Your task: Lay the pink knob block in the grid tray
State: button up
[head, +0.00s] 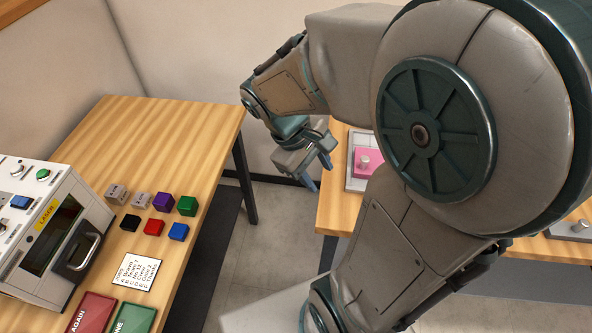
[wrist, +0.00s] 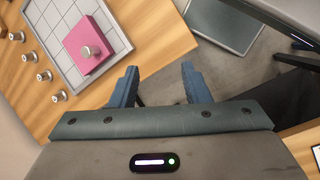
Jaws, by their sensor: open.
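The pink knob block (wrist: 82,42) is a flat pink square with a grey metal knob on top. It lies on the grid tray (wrist: 48,19), a pale tray with grid lines, in the wrist view. In the head view the pink knob block (head: 368,163) shows in the grid tray (head: 350,181), partly hidden by my arm. My gripper (wrist: 159,78) is open and empty, beyond the tray's edge and apart from the block. In the head view my gripper (head: 313,170) hangs in front of the right table, left of the tray.
Several metal knobs (wrist: 44,75) stand beside the tray on the right table (head: 335,213). The left table (head: 180,130) carries coloured cubes (head: 163,202), a white laser machine (head: 22,212), a printed card (head: 136,271) and red and green pads. A floor gap separates the tables.

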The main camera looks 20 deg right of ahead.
jog(key=s+a+r+m+t+y, duration=0.2)
jog(key=a+r+m+t+y, duration=0.2)
jog(key=a+m, duration=0.1)
jog(key=shift+a+t, duration=0.25)
jog(key=shift+t, duration=0.15)
jog(key=shift+r, duration=0.1)
